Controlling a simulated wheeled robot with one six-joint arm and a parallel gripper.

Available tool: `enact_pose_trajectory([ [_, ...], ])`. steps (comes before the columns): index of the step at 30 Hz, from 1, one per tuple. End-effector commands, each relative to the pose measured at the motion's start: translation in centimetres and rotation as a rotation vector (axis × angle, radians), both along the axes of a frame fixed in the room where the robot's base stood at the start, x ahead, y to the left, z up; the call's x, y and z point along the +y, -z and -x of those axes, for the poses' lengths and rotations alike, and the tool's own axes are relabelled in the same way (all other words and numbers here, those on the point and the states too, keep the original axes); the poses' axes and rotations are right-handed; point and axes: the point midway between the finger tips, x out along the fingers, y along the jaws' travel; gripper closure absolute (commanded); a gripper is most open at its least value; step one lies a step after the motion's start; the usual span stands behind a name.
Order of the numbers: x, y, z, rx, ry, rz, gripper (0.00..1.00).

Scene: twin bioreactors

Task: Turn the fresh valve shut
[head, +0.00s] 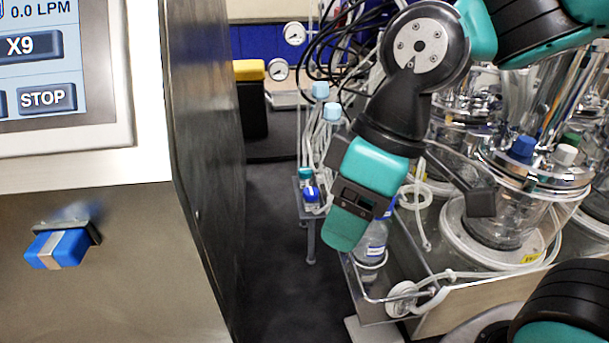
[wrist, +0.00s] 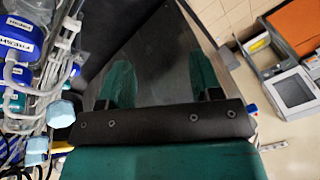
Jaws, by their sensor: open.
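My gripper (head: 343,236) points down in the middle of the head view, and its teal fingers stand apart with nothing between them in the wrist view (wrist: 162,82). A blue piece with a white label that appears to read FRESH (wrist: 18,47) is at the left edge of the wrist view, with grey tubing beside it. It is well to the left of the fingers and not touched. In the head view, a small blue cap (head: 311,193) stands left of my gripper on a low stand; I cannot tell whether it is the same piece. The valve's position is not clear.
A steel cabinet (head: 205,290) with a screen and a blue block (head: 57,248) fills the left. Glass vessels (head: 500,215) on a tray stand right of my gripper. Pale-blue caps (head: 320,90) and tubing are behind it. Dark floor is open between cabinet and tray.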

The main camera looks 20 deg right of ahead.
Motion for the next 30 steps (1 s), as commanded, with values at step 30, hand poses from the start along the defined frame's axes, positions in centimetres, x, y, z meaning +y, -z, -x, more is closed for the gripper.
enact_pose_trajectory([
  [30,-4.6,-0.5,-23.5,-0.27,-1.729,0.241,0.41],
])
